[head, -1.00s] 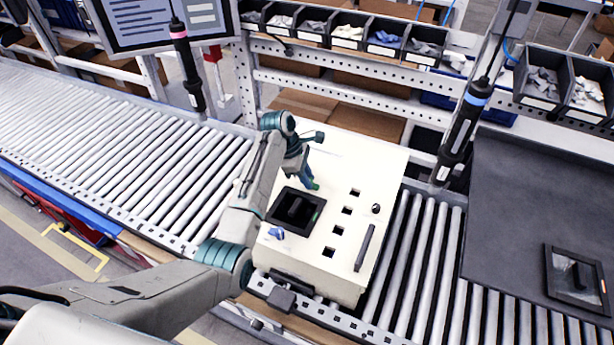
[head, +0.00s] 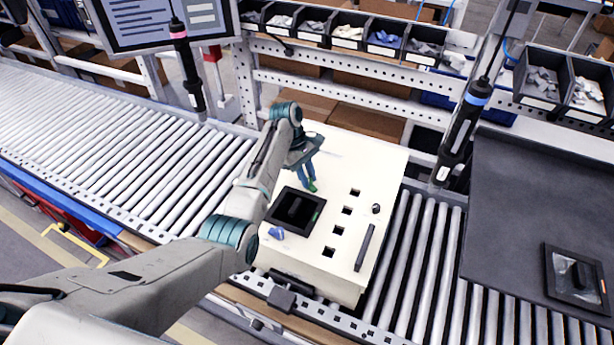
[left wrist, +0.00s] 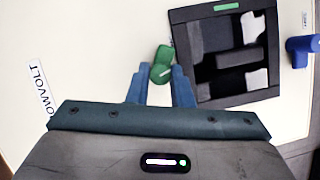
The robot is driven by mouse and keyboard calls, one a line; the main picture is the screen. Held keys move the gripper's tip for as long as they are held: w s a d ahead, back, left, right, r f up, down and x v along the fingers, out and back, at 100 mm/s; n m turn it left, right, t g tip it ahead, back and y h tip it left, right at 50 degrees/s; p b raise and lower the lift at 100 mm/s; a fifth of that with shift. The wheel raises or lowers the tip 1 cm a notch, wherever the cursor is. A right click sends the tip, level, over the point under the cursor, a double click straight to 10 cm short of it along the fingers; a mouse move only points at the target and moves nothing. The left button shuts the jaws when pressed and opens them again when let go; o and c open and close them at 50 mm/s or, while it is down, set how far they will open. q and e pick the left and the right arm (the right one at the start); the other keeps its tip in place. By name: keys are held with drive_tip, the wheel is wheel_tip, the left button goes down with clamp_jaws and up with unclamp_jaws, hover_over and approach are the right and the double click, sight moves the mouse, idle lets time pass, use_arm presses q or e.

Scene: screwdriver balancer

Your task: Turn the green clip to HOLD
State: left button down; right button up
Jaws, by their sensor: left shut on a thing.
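The green clip (left wrist: 162,66) sits on the cream panel by one corner of the black square frame (left wrist: 181,62). A white line marks its round part. My left gripper (left wrist: 160,78) is shut on the clip, with a blue finger on each side of it. In the head view the clip (head: 313,187) shows as a small green bit under the left gripper (head: 308,177). A blue clip (left wrist: 302,48) stands across the frame. A label ending in "OWVOLT" is near the left edge; I cannot read a HOLD mark. My right gripper is not in view.
The cream box (head: 335,165) stands on a roller conveyor (head: 110,160). Its top has several square holes, a black knob (head: 376,208) and a black bar handle (head: 364,248). Two tools hang nearby, one with a pink band (head: 187,65) and one with a blue band (head: 463,125).

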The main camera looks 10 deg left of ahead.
use_arm(q)
drive_tip(key=m+g+y, duration=0.1)
drive_tip(key=m, duration=0.5)
drive_tip(key=shift+w+d+r+g+y, duration=0.1)
drive_tip(key=shift+w+d+g+y, duration=0.1)
drive_tip(key=shift+g+y, duration=0.2)
drive_tip(key=m+y, duration=0.1)
drive_tip(key=m, duration=0.2)
drive_tip(key=m+y, duration=0.1)
drive_tip(key=m, duration=0.1)
drive_tip(key=shift+d+m, duration=0.1)
drive_tip(key=shift+m, duration=0.3)
drive_tip(key=c, duration=1.3)
unclamp_jaws()
drive_tip(key=shift+w+r, duration=0.2)
drive_tip(key=b+v, duration=0.1)
drive_tip(key=v, duration=0.9)
drive_tip(key=shift+w, duration=0.2)
